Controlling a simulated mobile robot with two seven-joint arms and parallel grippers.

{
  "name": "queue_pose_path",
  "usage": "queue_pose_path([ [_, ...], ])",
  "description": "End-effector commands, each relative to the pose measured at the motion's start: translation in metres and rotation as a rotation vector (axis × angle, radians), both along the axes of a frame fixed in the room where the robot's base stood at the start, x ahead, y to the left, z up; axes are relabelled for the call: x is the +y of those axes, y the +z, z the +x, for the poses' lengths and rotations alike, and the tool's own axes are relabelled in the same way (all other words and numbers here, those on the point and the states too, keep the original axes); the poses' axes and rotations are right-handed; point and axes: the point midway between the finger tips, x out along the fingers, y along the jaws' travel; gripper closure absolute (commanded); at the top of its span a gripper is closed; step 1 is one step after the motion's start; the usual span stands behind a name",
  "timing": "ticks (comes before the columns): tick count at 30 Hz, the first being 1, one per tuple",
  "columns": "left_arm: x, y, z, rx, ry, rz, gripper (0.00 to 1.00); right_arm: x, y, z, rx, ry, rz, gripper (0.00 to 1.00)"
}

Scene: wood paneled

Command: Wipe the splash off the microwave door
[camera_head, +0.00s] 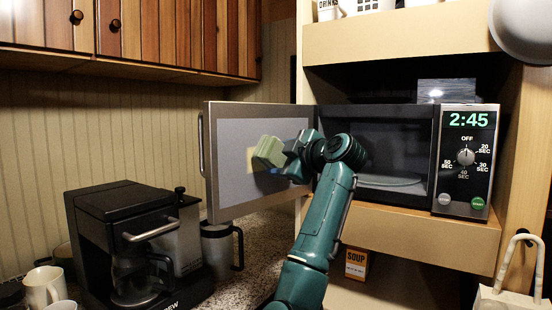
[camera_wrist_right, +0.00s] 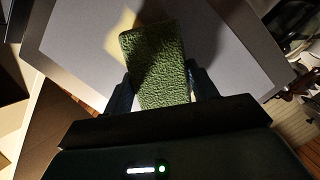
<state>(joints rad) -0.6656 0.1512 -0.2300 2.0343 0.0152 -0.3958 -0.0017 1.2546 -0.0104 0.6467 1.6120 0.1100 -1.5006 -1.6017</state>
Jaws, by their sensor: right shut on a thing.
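The microwave (camera_head: 380,150) stands on a shelf with its door (camera_head: 235,140) swung open to the left. The door's grey inner panel faces me. A yellowish splash (camera_head: 250,158) shows on the panel, and part of it (camera_wrist_right: 122,22) shows in the right wrist view. My right gripper (camera_head: 284,156) is shut on a green sponge (camera_head: 268,150), which is close in front of the panel and covers part of the splash. The sponge (camera_wrist_right: 155,65) fills the middle of the right wrist view. I cannot tell whether it touches the panel. My left gripper is not in view.
A black coffee maker (camera_head: 125,235) and a steel mug (camera_head: 220,248) stand on the speckled counter (camera_head: 245,265) below the door. White mugs (camera_head: 45,285) are at the lower left. Wooden cabinets (camera_head: 150,35) hang above.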

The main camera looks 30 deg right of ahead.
Motion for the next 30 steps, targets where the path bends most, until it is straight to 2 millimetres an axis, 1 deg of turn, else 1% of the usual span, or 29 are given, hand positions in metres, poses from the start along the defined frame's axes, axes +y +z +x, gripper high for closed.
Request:
queue_pose_path([
  [8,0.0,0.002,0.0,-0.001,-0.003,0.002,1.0,-0.009,-0.001,0.004,0.003,0.004,-0.001,0.6],
  [18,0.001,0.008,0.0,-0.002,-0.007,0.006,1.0,-0.037,-0.001,0.01,0.005,0.004,-0.001,0.6],
  [25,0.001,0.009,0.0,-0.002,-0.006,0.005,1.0,-0.044,-0.002,0.012,0.004,0.005,0.001,0.6],
  [30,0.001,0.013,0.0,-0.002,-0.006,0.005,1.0,-0.058,-0.001,0.014,0.005,0.003,-0.001,0.6],
])
